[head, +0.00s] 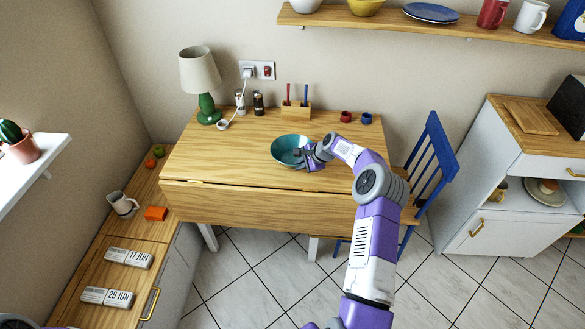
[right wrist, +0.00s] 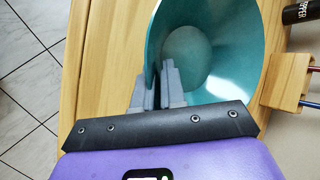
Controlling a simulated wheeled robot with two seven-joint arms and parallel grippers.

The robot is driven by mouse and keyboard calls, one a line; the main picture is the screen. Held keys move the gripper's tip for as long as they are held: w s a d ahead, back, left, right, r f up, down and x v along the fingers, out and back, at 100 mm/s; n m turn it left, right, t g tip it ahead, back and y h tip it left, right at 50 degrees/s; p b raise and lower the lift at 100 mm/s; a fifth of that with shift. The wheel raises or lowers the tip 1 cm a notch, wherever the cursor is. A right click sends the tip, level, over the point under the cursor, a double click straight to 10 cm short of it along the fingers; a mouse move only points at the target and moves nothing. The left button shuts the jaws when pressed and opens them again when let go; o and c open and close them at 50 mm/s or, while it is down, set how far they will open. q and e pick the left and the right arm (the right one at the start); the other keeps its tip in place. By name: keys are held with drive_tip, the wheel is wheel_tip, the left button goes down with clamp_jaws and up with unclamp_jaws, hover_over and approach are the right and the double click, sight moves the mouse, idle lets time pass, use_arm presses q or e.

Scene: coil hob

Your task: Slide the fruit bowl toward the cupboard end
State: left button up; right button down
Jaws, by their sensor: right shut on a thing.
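The fruit bowl is a teal bowl (head: 285,148), upright and empty on the wooden table (head: 225,160), right of the table's middle. In the right wrist view the bowl (right wrist: 225,50) fills the upper middle. My right gripper (head: 306,157) reaches over the table's front edge to the bowl's right side. In the right wrist view its fingers (right wrist: 155,90) are shut on the bowl's rim, one inside and one outside. The fingers hide part of the rim. My left gripper is not in view.
A lamp (head: 205,85), a pepper mill (head: 259,104), a pen holder (head: 296,110) and small red (head: 346,116) and blue (head: 366,118) cups line the table's back. The table left of the bowl is clear. A blue chair (head: 432,160) stands at right, before a white cupboard (head: 485,190).

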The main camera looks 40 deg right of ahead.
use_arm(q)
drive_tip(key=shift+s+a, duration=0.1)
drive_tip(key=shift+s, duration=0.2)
use_arm(e)
drive_tip(key=shift+s+d, duration=0.3)
drive_tip(key=shift+d, duration=0.1)
drive_tip(key=c, duration=1.1)
unclamp_jaws()
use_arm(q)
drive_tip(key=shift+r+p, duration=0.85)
use_arm(e)
drive_tip(key=v, duration=0.7)
drive_tip(key=shift+s+r, duration=0.1)
drive_tip(key=shift+r, duration=0.15)
